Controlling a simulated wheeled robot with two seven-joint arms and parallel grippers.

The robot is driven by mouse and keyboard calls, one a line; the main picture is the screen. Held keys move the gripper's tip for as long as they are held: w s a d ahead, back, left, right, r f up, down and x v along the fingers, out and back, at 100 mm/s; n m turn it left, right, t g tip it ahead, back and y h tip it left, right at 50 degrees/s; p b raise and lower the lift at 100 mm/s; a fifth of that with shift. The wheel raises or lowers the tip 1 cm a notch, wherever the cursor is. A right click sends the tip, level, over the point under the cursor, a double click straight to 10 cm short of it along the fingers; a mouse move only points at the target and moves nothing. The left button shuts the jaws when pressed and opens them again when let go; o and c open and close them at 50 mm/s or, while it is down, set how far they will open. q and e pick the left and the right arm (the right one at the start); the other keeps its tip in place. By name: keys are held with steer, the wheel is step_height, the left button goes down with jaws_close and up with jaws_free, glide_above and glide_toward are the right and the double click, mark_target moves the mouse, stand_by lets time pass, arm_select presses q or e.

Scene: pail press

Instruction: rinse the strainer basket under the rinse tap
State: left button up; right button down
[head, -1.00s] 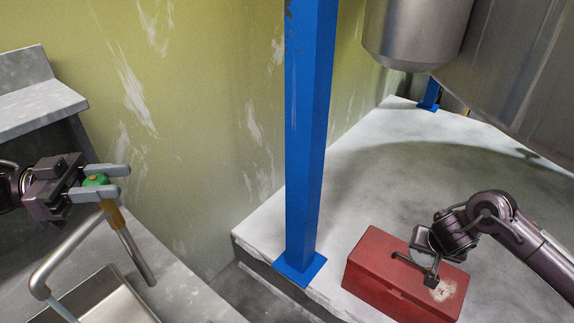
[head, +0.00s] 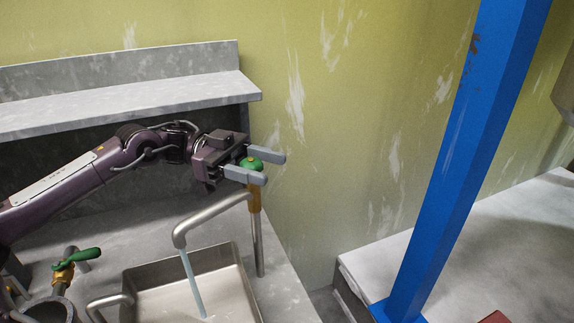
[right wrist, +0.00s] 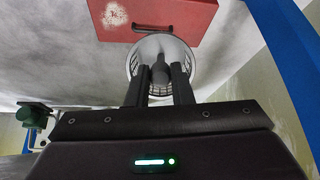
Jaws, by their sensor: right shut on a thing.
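The rinse tap (head: 205,218) has a bent metal spout, and a thin stream of water (head: 193,283) runs from it into the metal sink (head: 240,290). My left gripper (head: 272,168) has its fingers apart on either side of the tap's round green knob (head: 252,163); the lower finger hides part of it. The strainer basket (right wrist: 135,60), a pale round slotted bowl, is in the right wrist view only. My right gripper (right wrist: 164,73) is shut on its dark handle (right wrist: 159,72), with the basket beyond the fingertips. My right gripper is outside the head view.
A red toolbox (right wrist: 180,18) lies close beyond the basket; its corner also shows in the head view (head: 494,317). A blue post (head: 465,160) stands between the sink counter and the pale platform (head: 500,230). Another green-handled valve (head: 85,256) and a shelf (head: 130,105) are at left.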

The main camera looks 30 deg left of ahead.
mark_target(261, 161)
arm_select(q)
steer(key=shift+o, duration=0.5)
steer(key=shift+r, duration=0.45)
step_height(261, 161, up, 8)
steer(key=shift+r, duration=0.15)
arm_select(e)
steer(key=shift+r, duration=0.1)
step_height(261, 161, up, 3)
steer(key=p, duration=0.3)
arm_select(q)
step_height(261, 161, up, 11)
steer(key=shift+f, duration=0.25)
